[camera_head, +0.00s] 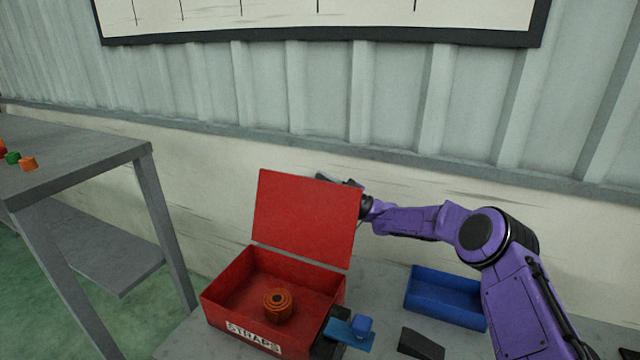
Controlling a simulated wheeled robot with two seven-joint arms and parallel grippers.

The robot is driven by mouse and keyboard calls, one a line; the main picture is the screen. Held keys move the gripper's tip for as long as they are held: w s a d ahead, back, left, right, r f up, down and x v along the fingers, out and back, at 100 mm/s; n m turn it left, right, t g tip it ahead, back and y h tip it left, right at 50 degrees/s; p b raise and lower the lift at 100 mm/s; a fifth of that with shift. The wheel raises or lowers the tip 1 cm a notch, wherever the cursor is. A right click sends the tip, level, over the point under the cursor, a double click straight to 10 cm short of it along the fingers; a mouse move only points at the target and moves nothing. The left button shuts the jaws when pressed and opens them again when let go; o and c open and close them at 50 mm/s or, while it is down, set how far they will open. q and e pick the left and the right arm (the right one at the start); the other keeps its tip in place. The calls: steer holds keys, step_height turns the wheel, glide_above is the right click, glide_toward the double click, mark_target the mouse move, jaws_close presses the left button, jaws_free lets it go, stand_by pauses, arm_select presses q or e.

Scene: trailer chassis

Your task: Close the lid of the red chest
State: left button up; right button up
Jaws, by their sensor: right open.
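The red chest (222,300) stands on the grey table, with a "STRAPS" label on its front. Its lid (305,215) is raised, standing nearly upright at the back edge. A rolled orange strap (278,304) lies inside the chest. My right arm comes in from the right, and my right gripper (338,180) is at the top right of the lid, mostly hidden behind it. The fingers show only in part above the lid's edge; I cannot tell whether they touch it. My left gripper is not in view.
A blue tray (445,297) sits right of the chest on the table. A blue-handled tool (350,329) and a black block (421,344) lie by the chest's right front. A second grey table (75,160) with small orange and green items stands left. A corrugated wall is behind.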

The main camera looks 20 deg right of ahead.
jaws_close()
steer(key=shift+a, duration=0.15)
steer(key=shift+s+a+r+n+b, duration=0.25)
steer(key=shift+n+b, duration=0.15)
steer(key=shift+n, duration=0.2)
steer(key=s+a+r+n+g+y+b, duration=0.1)
steer(key=s+a+r+n+g+b, duration=0.2)
steer(key=s+a+n+b, duration=0.4)
steer(key=shift+a+r+n+g+y+b, duration=0.3)
steer(key=shift+r+n+g+b, duration=0.1)
steer(key=shift+n+g+b, duration=0.4)
jaws_free()
steer(key=shift+d, duration=0.1)
